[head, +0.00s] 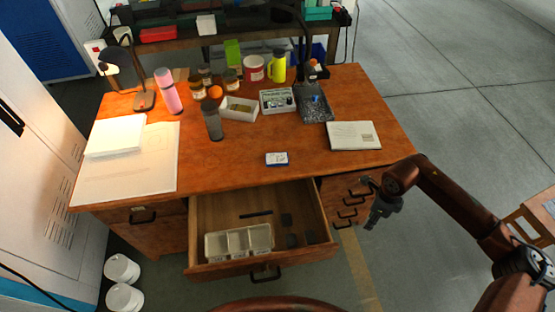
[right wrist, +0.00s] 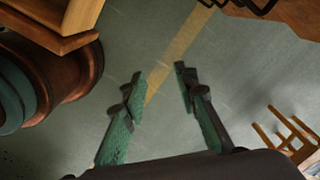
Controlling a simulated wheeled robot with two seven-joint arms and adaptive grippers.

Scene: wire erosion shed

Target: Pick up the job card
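No item is clearly legible as the job card. Candidates on the wooden desk (head: 225,160) are a small white and blue item (head: 277,159) near the front edge, a flat white printed pad or booklet (head: 353,135) at the right, and an upright green card-like item (head: 233,53) at the back. My right gripper (head: 372,207) hangs off the desk's front right, beside the side drawers and apart from all of these. In the right wrist view its fingers (right wrist: 159,76) are open and empty above the floor. My left gripper is not in view.
The middle drawer (head: 225,205) is pulled out, holding a clear divided tray (head: 238,241). Papers (head: 125,165) cover the desk's left. A pink bottle (head: 169,91), jars, a white box (head: 238,108) and a dark tray (head: 314,103) stand farther back. The front middle of the desk is mostly clear.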

